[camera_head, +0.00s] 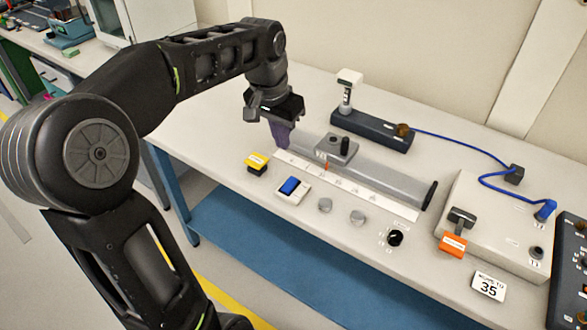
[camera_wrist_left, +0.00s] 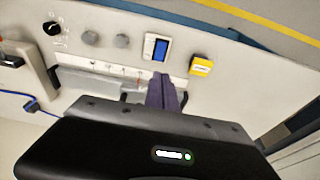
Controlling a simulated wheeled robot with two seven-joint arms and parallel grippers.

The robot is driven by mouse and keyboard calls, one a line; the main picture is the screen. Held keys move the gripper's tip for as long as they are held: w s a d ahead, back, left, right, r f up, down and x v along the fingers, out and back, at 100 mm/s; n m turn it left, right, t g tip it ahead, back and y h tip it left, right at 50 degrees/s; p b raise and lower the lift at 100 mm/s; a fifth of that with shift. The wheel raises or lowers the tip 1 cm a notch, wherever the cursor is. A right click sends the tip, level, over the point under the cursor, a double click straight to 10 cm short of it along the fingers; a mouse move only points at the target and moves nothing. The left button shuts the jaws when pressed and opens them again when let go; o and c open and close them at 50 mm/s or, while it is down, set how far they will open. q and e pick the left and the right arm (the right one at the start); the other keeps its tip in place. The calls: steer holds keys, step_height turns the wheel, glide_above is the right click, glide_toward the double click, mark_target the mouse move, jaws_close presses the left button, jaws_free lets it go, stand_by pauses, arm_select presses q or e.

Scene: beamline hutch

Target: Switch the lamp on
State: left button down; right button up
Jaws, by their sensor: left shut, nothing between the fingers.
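A white-framed switch with a blue rocker (camera_head: 290,187) lies on the bench top near its front edge; it also shows in the left wrist view (camera_wrist_left: 160,48). No thing in view is labelled clearly as the lamp. A dark bar (camera_head: 370,130) at the back carries a post with a white head (camera_head: 350,77) and a small brown knob or dome (camera_head: 402,130). My left gripper (camera_head: 281,140) points down with purple fingers shut and empty, behind the blue rocker switch, at the left end of the grey rail. The fingers also show in the left wrist view (camera_wrist_left: 163,90). My right gripper is out of view.
A yellow block (camera_head: 256,163) sits left of the switch. A grey rail with a slider (camera_head: 337,148) and a white scale (camera_head: 370,199) runs behind it. Two grey knobs (camera_head: 325,205), a black dial (camera_head: 395,238) and a box with an orange part (camera_head: 453,244) stand rightward.

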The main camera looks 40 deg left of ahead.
mark_target(292, 180)
arm_select(q)
steer(key=x, duration=1.4)
steer(key=shift+w+f+p, duration=0.1)
steer(key=shift+p, duration=0.25)
